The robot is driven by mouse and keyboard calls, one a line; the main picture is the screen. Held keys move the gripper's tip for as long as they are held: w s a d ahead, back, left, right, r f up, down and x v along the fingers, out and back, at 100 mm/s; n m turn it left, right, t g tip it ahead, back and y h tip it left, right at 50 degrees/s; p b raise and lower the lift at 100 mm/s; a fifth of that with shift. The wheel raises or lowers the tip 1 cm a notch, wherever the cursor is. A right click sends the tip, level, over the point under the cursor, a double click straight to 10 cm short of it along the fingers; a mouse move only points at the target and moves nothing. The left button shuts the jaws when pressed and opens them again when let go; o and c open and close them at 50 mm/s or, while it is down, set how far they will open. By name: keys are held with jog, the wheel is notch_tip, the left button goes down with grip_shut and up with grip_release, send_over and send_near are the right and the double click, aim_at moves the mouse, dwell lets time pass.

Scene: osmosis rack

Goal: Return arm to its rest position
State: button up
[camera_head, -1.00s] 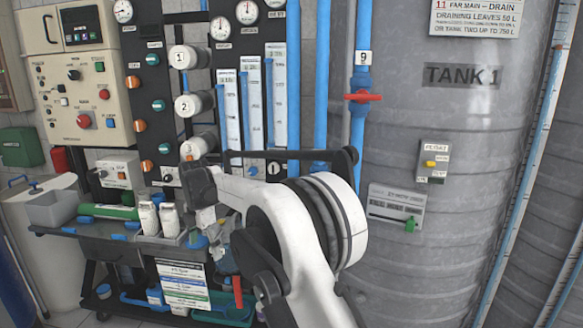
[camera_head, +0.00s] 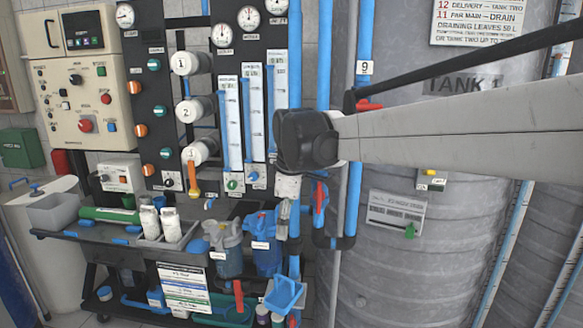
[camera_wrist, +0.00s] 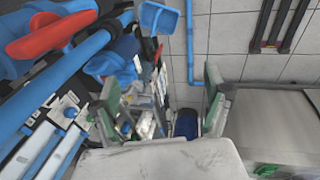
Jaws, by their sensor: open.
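My arm reaches in from the right edge of the head view, in front of the tank (camera_head: 440,235), and ends in a dark joint before the blue pipes. Below that joint a pale part and grey finger-like piece hang beside the blue pipe; most of my gripper is hidden there. In the wrist view my gripper (camera_wrist: 160,97) is open, with its two grey-green fingers wide apart and nothing held between them.
A red-handled valve (camera_head: 319,198) and blue pipes (camera_head: 355,190) stand close to the arm's end. A cart (camera_head: 95,232) with bottles and blue housings (camera_head: 265,243) is below left.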

jog(key=s+d+r+m+t+p, duration=0.25)
jog(key=s+d+m, duration=0.55)
jog(key=s+d, duration=0.55)
jog(key=s+d+f+m+t, duration=0.1)
jog(key=s+d+f+m, duration=0.2)
jog(key=s, duration=0.4)
jog(key=s+d+f+m+h, duration=0.1)
jog(key=s+d+f+m, duration=0.2)
jog(key=s+d+m, duration=0.2)
jog(key=s, duration=0.3)
jog(key=shift+s+f+m+t, duration=0.15)
jog(key=shift+m+t, duration=0.15)
jog(key=shift+t, duration=0.05)
jog(key=shift+c, duration=0.5)
